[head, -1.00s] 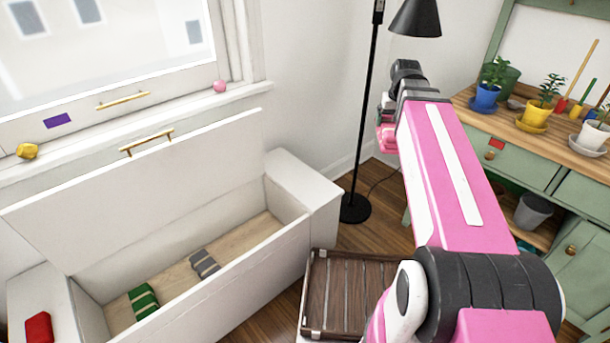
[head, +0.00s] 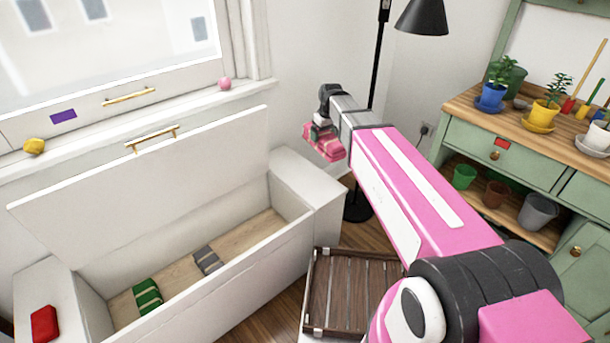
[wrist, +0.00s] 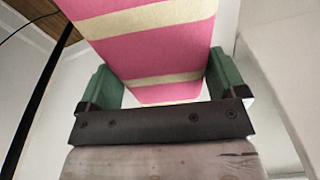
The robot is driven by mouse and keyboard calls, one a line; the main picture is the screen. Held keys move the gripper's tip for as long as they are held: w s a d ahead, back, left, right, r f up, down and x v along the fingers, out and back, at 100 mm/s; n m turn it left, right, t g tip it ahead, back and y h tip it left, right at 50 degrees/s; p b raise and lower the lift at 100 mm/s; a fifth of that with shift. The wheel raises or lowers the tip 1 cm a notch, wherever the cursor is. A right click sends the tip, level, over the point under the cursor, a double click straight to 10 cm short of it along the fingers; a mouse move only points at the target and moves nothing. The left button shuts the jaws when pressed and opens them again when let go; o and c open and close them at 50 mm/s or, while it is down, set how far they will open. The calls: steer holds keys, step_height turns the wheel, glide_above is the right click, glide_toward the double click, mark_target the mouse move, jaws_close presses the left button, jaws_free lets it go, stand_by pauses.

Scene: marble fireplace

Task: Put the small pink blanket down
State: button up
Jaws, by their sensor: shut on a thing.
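The small pink blanket (head: 327,143) is folded, with cream stripes. My gripper (head: 318,126) is shut on it and holds it in the air, above and beside the right end of the open white window bench (head: 300,177). In the wrist view the blanket (wrist: 155,50) lies between the two green finger pads of my gripper (wrist: 163,85). Inside the bench, on its wooden floor, lie a green striped blanket (head: 147,297) and a grey striped one (head: 207,260). The bench lid (head: 150,185) stands raised against the window wall.
A red folded item (head: 44,324) lies on the bench's left end. A slatted wooden crate (head: 350,295) stands on the floor in front. A black floor lamp (head: 381,60) stands behind my arm. A green potting bench (head: 480,150) with plants is at right.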

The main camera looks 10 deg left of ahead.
steer(key=a+f+n, duration=0.2)
steer(key=a+f, duration=0.2)
steer(key=a, duration=0.3)
steer(key=shift+w+a+f, duration=0.1)
steer(key=shift+a+f, duration=0.1)
steer(key=shift+f, duration=2.45)
steer(key=shift+w+a+f, duration=0.1)
steer(key=shift+a+f, duration=0.05)
steer(key=shift+f, duration=2.5)
steer(key=shift+f, duration=0.15)
steer(key=o, duration=0.7)
steer(key=r, duration=0.4)
steer(key=s+d+r, duration=0.1)
steer(key=r, duration=0.7)
steer(key=shift+s+d+r, duration=0.1)
steer(key=shift+s+d, duration=0.05)
